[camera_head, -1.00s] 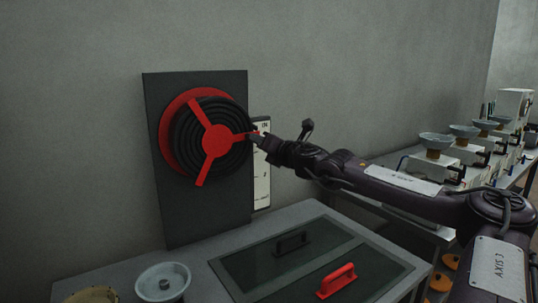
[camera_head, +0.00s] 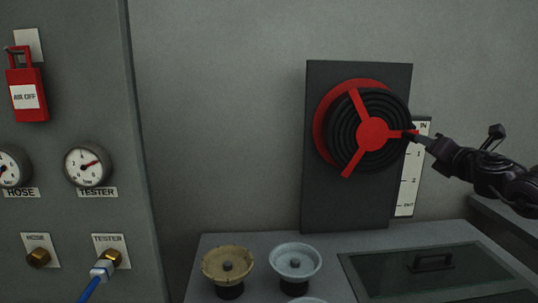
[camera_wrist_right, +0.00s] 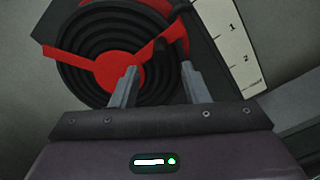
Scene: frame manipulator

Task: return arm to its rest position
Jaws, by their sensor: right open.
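My right gripper (camera_head: 418,139) is at the right edge of a reel of coiled black hose (camera_head: 345,130) with red spokes (camera_head: 372,134), mounted on a dark upright board (camera_head: 330,205). In the right wrist view the gripper (camera_wrist_right: 158,72) has its two grey fingers apart. The end of a red spoke (camera_wrist_right: 147,58) and a dark piece lie just beyond the gap between the fingers. I cannot tell whether the fingers touch the reel. My left gripper is not in view.
A white scale strip (camera_head: 408,185) is behind the gripper. Below are two bowls, tan (camera_head: 228,264) and pale blue (camera_head: 295,262), and a dark lid with a handle (camera_head: 432,262). A gauge panel (camera_head: 75,215) with a red lock (camera_head: 27,95) stands at left.

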